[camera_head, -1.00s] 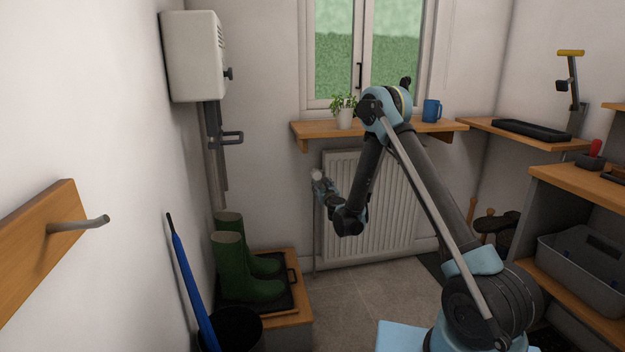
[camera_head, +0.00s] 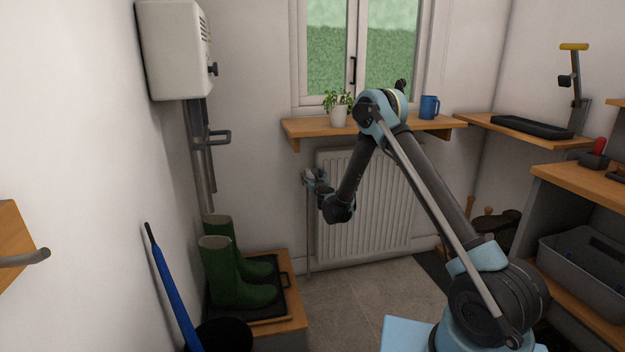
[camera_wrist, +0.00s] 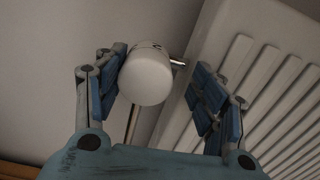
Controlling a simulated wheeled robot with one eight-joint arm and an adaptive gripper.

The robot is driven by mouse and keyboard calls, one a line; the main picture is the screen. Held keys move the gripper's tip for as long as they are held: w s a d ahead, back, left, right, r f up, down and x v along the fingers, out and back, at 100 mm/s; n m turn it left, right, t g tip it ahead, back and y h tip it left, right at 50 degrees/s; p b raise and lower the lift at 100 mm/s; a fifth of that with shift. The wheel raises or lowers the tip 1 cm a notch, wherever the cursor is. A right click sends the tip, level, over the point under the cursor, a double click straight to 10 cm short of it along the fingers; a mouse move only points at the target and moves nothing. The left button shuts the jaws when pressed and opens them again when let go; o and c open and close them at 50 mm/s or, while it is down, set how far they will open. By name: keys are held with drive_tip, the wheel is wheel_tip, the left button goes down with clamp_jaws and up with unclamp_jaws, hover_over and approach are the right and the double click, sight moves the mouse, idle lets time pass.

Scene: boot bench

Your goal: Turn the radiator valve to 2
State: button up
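The radiator valve (camera_wrist: 146,78) is a white rounded knob at the upper left corner of the radiator, at the top of a thin vertical pipe. In the wrist view it sits between my gripper's (camera_wrist: 158,72) two blue-padded fingers. The fingers are open; the left one is close against the knob's left edge, and a clear gap lies on the right. I cannot tell whether the left finger touches. In the head view my gripper (camera_head: 312,178) is at the valve and mostly hides it. No numbers on the knob can be read.
The white ribbed radiator (camera_head: 370,215) stands right of the valve, under a wooden shelf (camera_head: 300,128) with a potted plant (camera_head: 338,108) and blue mug (camera_head: 429,107). Green boots (camera_head: 228,272) stand on a tray at lower left. A blue umbrella (camera_head: 172,290) leans by the left wall.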

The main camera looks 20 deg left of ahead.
drive_tip(key=shift+o, duration=1.4)
drive_tip(key=shift+a, duration=0.25)
drive_tip(key=shift+s+a, duration=0.1)
drive_tip(key=shift+a, duration=0.05)
drive_tip(key=c, duration=0.4)
drive_tip(key=shift+s+a+y, duration=0.3)
drive_tip(key=shift+a, duration=0.15)
drive_tip(key=o, duration=0.3)
drive_tip(key=shift+c, duration=0.7)
